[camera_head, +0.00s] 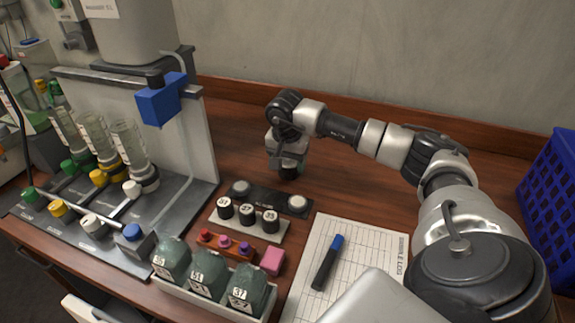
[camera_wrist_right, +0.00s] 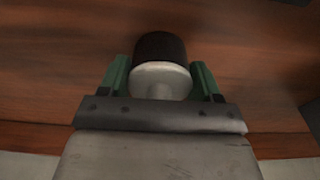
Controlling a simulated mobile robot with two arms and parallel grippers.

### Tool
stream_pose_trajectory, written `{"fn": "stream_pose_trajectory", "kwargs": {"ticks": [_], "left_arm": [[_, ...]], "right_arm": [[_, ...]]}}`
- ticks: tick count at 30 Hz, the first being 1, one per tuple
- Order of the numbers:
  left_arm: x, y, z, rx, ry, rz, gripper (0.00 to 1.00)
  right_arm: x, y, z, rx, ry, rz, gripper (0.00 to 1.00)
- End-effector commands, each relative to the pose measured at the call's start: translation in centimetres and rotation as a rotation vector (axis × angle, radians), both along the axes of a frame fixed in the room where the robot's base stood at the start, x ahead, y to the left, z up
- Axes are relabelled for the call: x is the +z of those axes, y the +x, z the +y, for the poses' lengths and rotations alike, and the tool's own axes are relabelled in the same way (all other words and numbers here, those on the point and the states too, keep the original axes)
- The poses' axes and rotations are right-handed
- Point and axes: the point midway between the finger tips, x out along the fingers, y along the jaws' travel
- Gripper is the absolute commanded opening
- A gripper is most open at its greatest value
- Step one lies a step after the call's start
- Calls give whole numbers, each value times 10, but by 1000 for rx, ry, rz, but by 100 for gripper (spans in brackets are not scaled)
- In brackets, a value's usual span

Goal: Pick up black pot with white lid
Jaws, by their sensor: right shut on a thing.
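The black pot (camera_wrist_right: 160,47) with its white lid (camera_wrist_right: 160,72) is between the two green fingers of my right gripper (camera_wrist_right: 160,80) in the right wrist view. The gripper is shut on it, with the lid toward the palm. In the head view my right gripper (camera_head: 287,163) points down behind the black holder, and the dark pot body (camera_head: 288,174) shows only partly below it. I cannot tell whether the pot's base touches the table. My left gripper is not in view.
A black holder (camera_head: 268,197) with white round tops at its ends lies in front of the gripper. Nearby are a rack with several black pots (camera_head: 248,213), green bottles (camera_head: 207,273), a pink block (camera_head: 272,261) and a marker (camera_head: 327,262) on paper. A blue crate (camera_head: 552,195) stands right.

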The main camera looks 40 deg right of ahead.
Motion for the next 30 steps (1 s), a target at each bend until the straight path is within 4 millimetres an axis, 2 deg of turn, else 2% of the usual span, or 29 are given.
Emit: {"fn": "stream_pose_trajectory", "kwargs": {"ticks": [30], "left_arm": [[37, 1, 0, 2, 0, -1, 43]], "right_arm": [[49, 0, 0, 0, 0, -1, 47]]}}
